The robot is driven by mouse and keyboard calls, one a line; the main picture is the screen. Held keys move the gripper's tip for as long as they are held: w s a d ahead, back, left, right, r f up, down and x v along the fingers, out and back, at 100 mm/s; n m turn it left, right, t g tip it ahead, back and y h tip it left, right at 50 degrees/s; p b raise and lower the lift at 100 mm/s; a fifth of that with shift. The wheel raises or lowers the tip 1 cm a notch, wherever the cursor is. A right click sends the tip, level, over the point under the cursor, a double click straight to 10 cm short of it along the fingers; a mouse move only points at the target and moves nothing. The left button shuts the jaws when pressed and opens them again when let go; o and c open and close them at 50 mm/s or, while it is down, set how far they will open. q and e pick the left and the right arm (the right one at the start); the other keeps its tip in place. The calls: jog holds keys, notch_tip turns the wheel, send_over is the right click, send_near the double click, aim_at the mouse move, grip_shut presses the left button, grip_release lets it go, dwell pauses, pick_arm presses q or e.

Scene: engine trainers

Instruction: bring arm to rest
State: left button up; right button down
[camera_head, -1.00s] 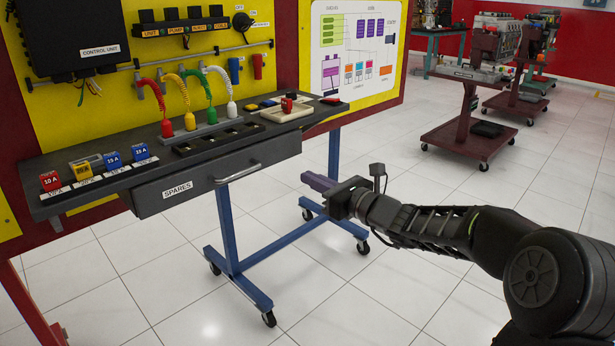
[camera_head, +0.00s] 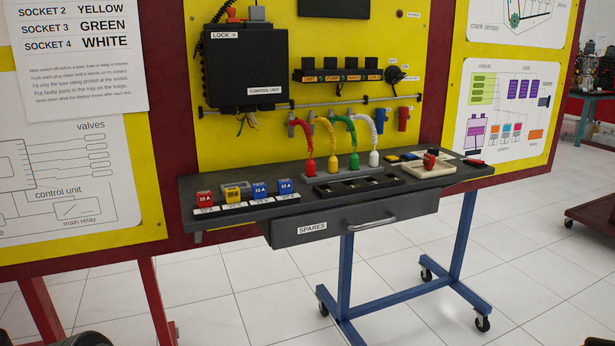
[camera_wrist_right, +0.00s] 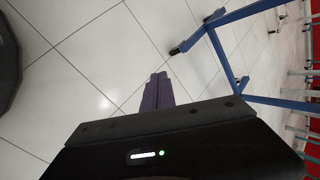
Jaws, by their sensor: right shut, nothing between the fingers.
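My right gripper (camera_wrist_right: 158,90) shows in the right wrist view with its two purple fingers together and nothing between them. It points over the white tiled floor, with the blue stand (camera_wrist_right: 220,55) of the bench ahead and to the right. No gripper shows in the head view. My left gripper is in neither view.
The dark bench (camera_head: 330,212) on its blue wheeled frame stands before the yellow panel, with fuse blocks (camera_head: 245,190), colored plugs (camera_head: 342,162) and a pale tray (camera_head: 432,170) on it. A drawer (camera_head: 340,222) marked SPARES is shut. Open floor lies in front.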

jog(key=s+a+f+n+g, duration=0.2)
jog(key=s+a+f+n, duration=0.3)
jog(key=s+f+n, duration=0.15)
jog(key=s+a+f+n+g, duration=0.1)
jog(key=s+a+f+n, duration=0.4)
jog(key=f, duration=0.3)
jog(key=s+a+f+n+g+y, duration=0.1)
jog(key=s+a+f+n, duration=0.1)
jog(key=s+a, duration=0.35)
jog(key=s+a+f+n+g+y, duration=0.1)
jog(key=s+a+f+n+g, duration=0.15)
jog(key=s, duration=0.65)
notch_tip(320, 180, up, 25)
jog(key=s+a+p, duration=0.1)
jog(key=p, duration=2.4)
jog(key=shift+a+p, duration=0.3)
jog(key=shift+a, duration=0.1)
